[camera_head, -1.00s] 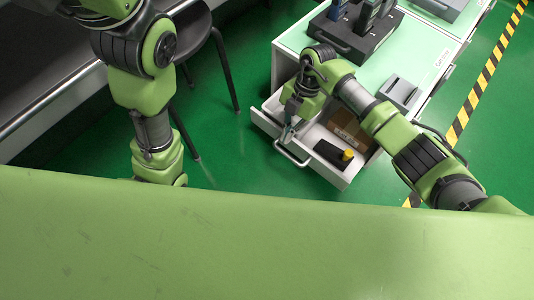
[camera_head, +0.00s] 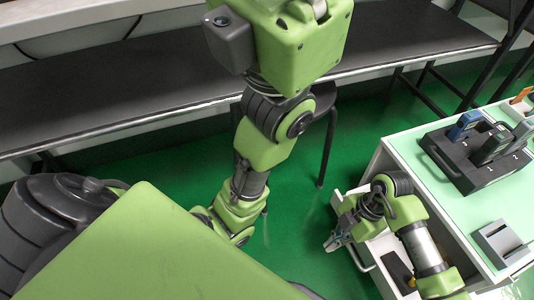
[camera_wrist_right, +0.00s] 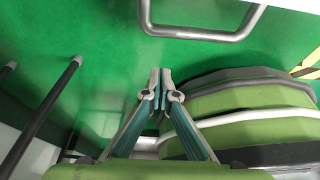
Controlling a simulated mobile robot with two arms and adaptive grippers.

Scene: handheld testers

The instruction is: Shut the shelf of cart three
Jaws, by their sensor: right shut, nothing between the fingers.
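The cart (camera_head: 455,205) is white with a mint-green top and stands at the right in the head view. Its shelf, a white drawer (camera_head: 373,243), is pulled open, with its metal handle (camera_head: 360,258) on the front. My right arm covers much of the drawer. My right gripper (camera_head: 334,243) is shut and empty, at the drawer's front near the handle. In the right wrist view the shut fingertips (camera_wrist_right: 161,74) point at green floor, with a metal handle (camera_wrist_right: 205,36) ahead, apart from them in the picture. No cart number is readable. My left gripper is hidden.
A dark item (camera_head: 398,270) lies in the drawer. A black rack (camera_head: 475,155) with handheld testers and a grey holder (camera_head: 500,243) stand on the cart top. A long dark bench (camera_head: 110,95) runs along the back. Green floor (camera_head: 300,215) is free left of the cart.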

